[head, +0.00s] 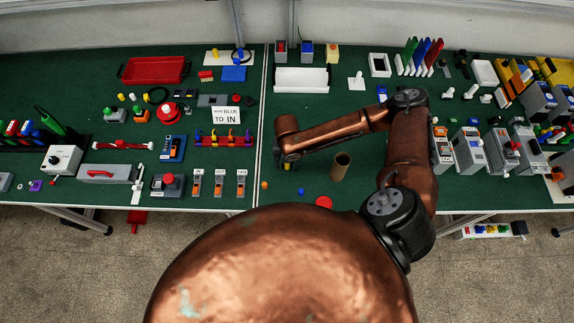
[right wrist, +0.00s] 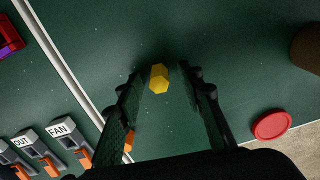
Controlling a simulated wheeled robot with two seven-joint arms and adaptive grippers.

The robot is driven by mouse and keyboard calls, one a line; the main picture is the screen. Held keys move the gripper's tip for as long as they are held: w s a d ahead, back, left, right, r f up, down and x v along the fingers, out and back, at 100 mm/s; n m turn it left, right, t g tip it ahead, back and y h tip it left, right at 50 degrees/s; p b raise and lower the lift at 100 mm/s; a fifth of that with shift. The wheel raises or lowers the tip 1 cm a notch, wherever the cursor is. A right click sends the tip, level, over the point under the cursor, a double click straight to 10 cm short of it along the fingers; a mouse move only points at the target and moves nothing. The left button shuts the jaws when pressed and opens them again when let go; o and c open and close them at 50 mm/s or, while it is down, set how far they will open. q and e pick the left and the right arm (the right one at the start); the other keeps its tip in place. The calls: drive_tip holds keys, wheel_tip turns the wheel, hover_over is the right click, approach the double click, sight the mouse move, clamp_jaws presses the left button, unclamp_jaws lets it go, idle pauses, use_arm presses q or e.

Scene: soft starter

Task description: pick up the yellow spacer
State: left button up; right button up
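The yellow spacer (right wrist: 158,78) is a small yellow hexagonal piece on the green table. In the right wrist view it shows between the tips of my right gripper (right wrist: 159,73), with a gap to either finger. The fingers are apart and hold nothing. In the head view my right gripper (head: 286,157) points down at the table, and a bit of the yellow spacer (head: 287,167) shows just below it. The wrist hides most of the fingers there. I cannot tell the gripper's exact height over the spacer. My left gripper is in neither view.
A brown cylinder (head: 340,166) stands to the right of the gripper. An orange piece (head: 264,184), a blue piece (head: 301,191) and a red disc (head: 323,202) lie nearer the front edge. A white seam (head: 262,130) and labelled switches (head: 219,183) are to the left.

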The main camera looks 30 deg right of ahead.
drive_tip(key=c, duration=0.9)
drive_tip(key=shift+r, duration=0.1)
drive_tip(key=shift+r, duration=0.6)
drive_tip(key=s+a+r+p, duration=0.1)
drive_tip(key=s+r+p, duration=0.1)
drive_tip(key=s+r, duration=0.2)
drive_tip(key=s+a+r+p, duration=0.1)
drive_tip(key=s+r+p, duration=0.1)
drive_tip(key=s, duration=0.3)
drive_tip(key=s+a+r+p, duration=0.2)
drive_tip(key=s+r, duration=0.2)
drive_tip(key=r, duration=0.1)
drive_tip(key=shift+s+r, duration=0.2)
drive_tip(key=shift+r, duration=0.15)
